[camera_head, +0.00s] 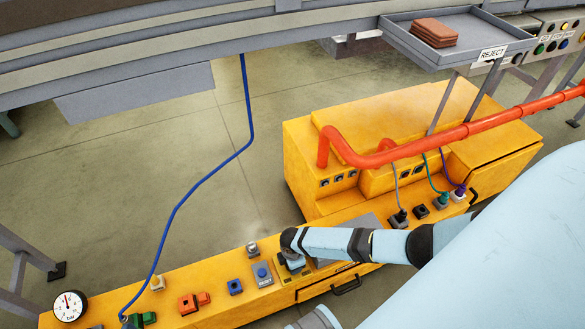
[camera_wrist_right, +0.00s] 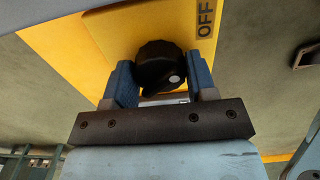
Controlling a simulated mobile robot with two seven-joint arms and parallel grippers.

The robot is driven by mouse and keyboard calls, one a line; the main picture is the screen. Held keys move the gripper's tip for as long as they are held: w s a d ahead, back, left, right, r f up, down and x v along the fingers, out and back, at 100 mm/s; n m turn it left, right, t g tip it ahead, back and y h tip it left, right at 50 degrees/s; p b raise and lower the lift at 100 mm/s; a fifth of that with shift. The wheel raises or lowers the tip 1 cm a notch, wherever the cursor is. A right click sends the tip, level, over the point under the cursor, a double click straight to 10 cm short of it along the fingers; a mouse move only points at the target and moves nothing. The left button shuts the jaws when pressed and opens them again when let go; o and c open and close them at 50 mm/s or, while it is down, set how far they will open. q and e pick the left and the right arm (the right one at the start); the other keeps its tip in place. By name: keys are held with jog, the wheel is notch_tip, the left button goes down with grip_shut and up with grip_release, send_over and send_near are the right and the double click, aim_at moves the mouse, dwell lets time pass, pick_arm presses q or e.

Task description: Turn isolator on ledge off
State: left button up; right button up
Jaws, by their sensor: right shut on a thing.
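The isolator's black rotary knob (camera_wrist_right: 158,62) is in the right wrist view, on a yellow surface. A white dot sits at its lower right, on the side towards my gripper. An "OFF" label (camera_wrist_right: 206,18) lies to the upper right of the knob. My right gripper (camera_wrist_right: 161,84) has its blue fingers on either side of the knob and is shut on it. In the head view my right gripper (camera_head: 293,268) is down at the yellow ledge (camera_head: 215,285); the wrist hides most of it and the knob. My left gripper is not in view.
A blue "RESET" button (camera_head: 262,273) stands just left of my right gripper, with a silver-topped control (camera_head: 252,248) behind it. A red pipe (camera_head: 430,143) runs above the yellow cabinet. A gauge (camera_head: 69,306) is at the ledge's left end. A reject tray (camera_head: 475,38) hangs at upper right.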

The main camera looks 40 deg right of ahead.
jog(key=shift+n, duration=0.5)
jog(key=o, duration=0.9)
jog(key=shift+r, duration=0.1)
